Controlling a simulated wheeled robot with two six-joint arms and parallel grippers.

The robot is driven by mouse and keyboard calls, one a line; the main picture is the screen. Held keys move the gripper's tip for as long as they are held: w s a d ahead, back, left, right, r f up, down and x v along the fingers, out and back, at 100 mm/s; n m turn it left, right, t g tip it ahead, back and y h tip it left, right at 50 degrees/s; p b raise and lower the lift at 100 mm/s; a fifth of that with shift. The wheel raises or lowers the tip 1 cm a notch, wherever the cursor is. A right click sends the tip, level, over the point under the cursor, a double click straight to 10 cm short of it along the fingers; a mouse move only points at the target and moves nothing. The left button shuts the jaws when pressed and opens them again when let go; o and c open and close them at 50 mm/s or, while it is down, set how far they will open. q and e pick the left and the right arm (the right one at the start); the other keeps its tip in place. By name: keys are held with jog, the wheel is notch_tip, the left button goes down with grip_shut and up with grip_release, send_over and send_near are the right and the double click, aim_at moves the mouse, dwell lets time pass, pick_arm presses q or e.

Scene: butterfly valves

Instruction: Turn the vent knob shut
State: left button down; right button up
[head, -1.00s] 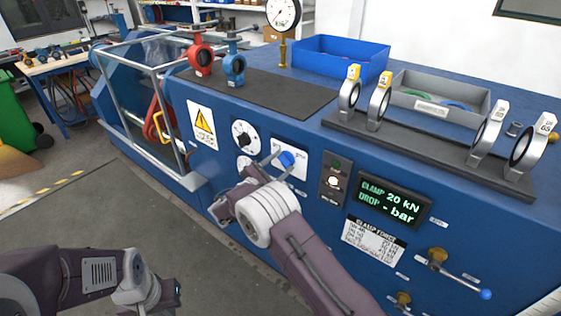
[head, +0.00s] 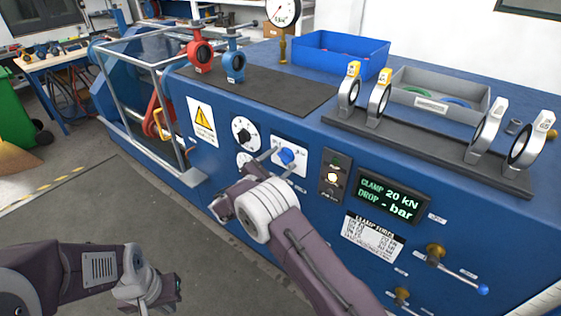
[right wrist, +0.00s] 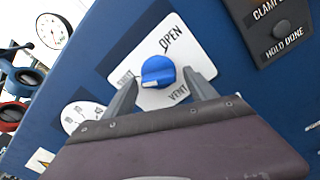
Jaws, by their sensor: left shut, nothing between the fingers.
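The blue vent knob (head: 287,156) sits on a white plate (head: 291,142) on the front of the blue bench. In the right wrist view the knob (right wrist: 158,72) lies between and just beyond my right gripper's fingertips (right wrist: 160,83). The plate carries the words OPEN and VENT, and a partly hidden word at its left. My right gripper (head: 280,163) is open, with a finger on either side of the knob; contact cannot be told. My left gripper (head: 175,287) is shut and empty over the floor at lower left.
Dials (head: 243,131) are left of the knob, and a button panel (head: 333,176) and green display (head: 391,202) are right of it. A lever with a blue end (head: 457,268) sticks out at lower right. The floor before the bench is clear.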

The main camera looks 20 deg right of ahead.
jog(key=shift+a, duration=0.1)
jog(key=v, duration=0.9)
jog(key=s+d+f+m+g+y+p, duration=0.2)
jog(key=s+d+m+g+y+p, duration=0.15)
jog(key=s+d+m+g, duration=0.45)
jog(key=s+m+g+y+p, duration=0.1)
jog(key=s+m+y+p, duration=0.3)
jog(key=s+m+y, duration=0.7)
jog(key=s+m, duration=0.1)
jog(key=s, duration=0.7)
jog(key=shift+a+r+g+p, duration=0.25)
jog(key=shift+a+g+p, duration=0.05)
jog(key=shift+a+g, duration=0.1)
